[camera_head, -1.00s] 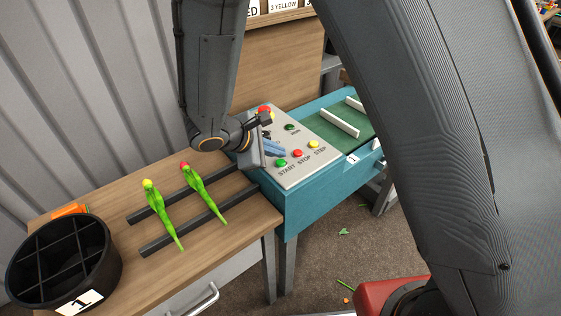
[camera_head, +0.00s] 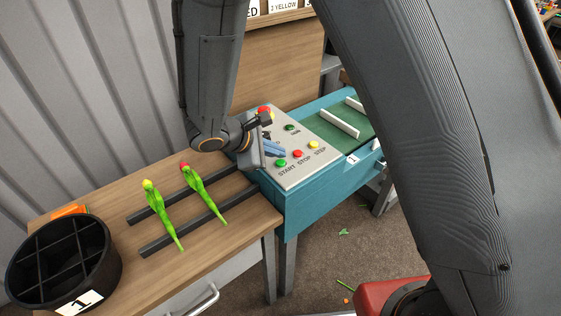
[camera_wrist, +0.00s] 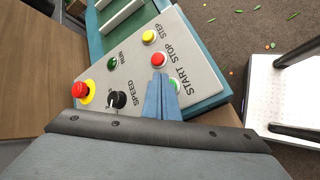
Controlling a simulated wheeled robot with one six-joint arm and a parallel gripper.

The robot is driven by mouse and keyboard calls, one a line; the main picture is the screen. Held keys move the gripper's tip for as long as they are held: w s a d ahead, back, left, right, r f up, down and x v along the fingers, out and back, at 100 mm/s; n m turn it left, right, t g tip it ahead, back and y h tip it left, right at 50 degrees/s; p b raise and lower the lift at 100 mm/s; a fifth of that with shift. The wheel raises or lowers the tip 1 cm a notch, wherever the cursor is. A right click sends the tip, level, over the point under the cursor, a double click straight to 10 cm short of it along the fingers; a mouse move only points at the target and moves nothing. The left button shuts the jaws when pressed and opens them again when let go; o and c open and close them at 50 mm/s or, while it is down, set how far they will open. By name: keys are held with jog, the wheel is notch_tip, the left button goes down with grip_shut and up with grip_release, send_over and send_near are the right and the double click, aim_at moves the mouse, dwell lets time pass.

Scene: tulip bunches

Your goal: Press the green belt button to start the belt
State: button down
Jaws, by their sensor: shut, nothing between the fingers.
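The green START button (camera_head: 281,163) is on the grey control panel (camera_head: 307,178), at the near end of the teal belt machine. It also shows in the wrist view (camera_wrist: 174,84), partly hidden behind my fingers. My gripper (camera_head: 281,153) is shut and empty over the panel, its blue fingertips close to the START button. In the wrist view my fingertips (camera_wrist: 160,77) appear between the START button and the red STOP button (camera_wrist: 159,60). I cannot tell whether they touch the button. The green belt (camera_head: 325,126) carries white dividers.
A yellow STEP button (camera_head: 314,144), a dark green RUN lamp (camera_wrist: 112,62), a black SPEED knob (camera_wrist: 116,99) and a red emergency button (camera_wrist: 80,89) share the panel. Two tulip bunches (camera_head: 162,212) lie across dark rails. A black divided bucket (camera_head: 112,262) stands at left.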

jog(key=shift+f, duration=0.15)
dwell(0.5)
jog(key=shift+f+b, duration=0.3)
jog(key=shift+b, duration=0.2)
